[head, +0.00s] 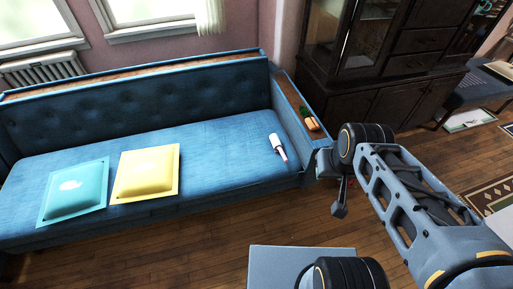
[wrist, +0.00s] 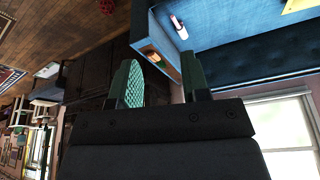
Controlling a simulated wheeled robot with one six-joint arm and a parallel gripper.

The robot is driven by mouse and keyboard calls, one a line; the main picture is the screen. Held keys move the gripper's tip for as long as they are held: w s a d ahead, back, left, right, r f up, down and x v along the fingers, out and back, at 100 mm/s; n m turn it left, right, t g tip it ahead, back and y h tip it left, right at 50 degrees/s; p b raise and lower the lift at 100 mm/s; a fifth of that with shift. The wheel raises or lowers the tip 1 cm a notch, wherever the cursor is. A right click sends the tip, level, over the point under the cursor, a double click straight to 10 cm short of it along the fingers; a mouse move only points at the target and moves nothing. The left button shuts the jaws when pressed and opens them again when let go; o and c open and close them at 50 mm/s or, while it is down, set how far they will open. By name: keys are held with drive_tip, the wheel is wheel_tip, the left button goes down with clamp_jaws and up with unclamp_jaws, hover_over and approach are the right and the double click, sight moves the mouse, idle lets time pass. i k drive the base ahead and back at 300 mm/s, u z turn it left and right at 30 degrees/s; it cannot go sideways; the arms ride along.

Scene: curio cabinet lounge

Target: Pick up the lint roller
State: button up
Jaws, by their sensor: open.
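The lint roller (head: 278,146), a white roll with a dark and pinkish handle end, lies on the right end of the blue sofa seat (head: 225,147). It also shows small at the top of the wrist view (wrist: 178,26). My gripper (wrist: 162,82) is open and empty, with its two green fingers apart in the wrist view. In the head view my arm stands to the right of the sofa, and the gripper there is mostly hidden behind the arm's links. The gripper is well apart from the lint roller.
A teal cushion (head: 75,192) and a yellow cushion (head: 146,173) lie on the sofa's left part. An orange-brown object (head: 311,123) sits on the right armrest (head: 291,100). A dark cabinet (head: 372,70) stands behind it. Wooden floor (head: 210,240) is clear in front.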

sight(277, 146)
drive_tip(key=u, duration=0.4)
drive_tip(key=i, duration=1)
